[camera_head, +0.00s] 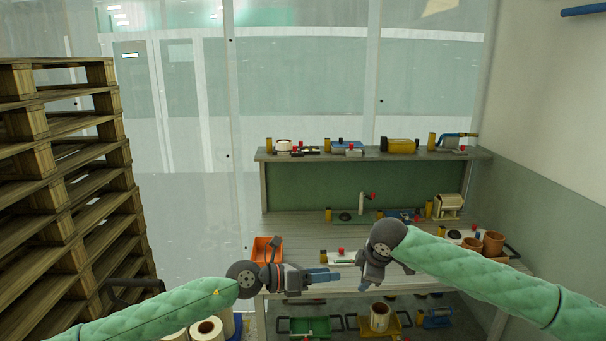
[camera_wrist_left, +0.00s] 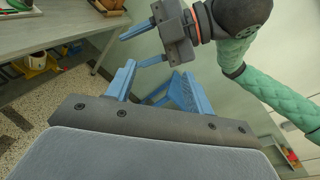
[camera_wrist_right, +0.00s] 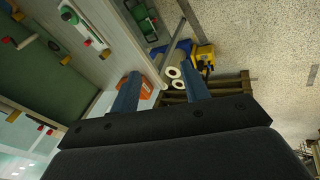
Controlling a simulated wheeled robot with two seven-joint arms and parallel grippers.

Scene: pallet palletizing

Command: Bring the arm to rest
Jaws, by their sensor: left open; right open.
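My left gripper (camera_head: 322,277) reaches in from the left in the head view and points right, in front of the workbench. In the left wrist view its two blue fingers (camera_wrist_left: 155,88) stand apart with nothing between them. My right gripper (camera_head: 362,274) reaches in from the right and points down and left, close to the left one. In the right wrist view its blue fingers (camera_wrist_right: 160,92) are also apart and empty. The right gripper shows in the left wrist view (camera_wrist_left: 138,46) too. Whether the two grippers touch cannot be told.
A workbench (camera_head: 300,228) with a shelf of tools stands behind the grippers. An orange bin (camera_head: 262,250) sits at its left end. A tall stack of wooden pallets (camera_head: 70,200) stands at left. White rolls (camera_head: 205,330) are low at front left. Open floor shows in the right wrist view (camera_wrist_right: 270,40).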

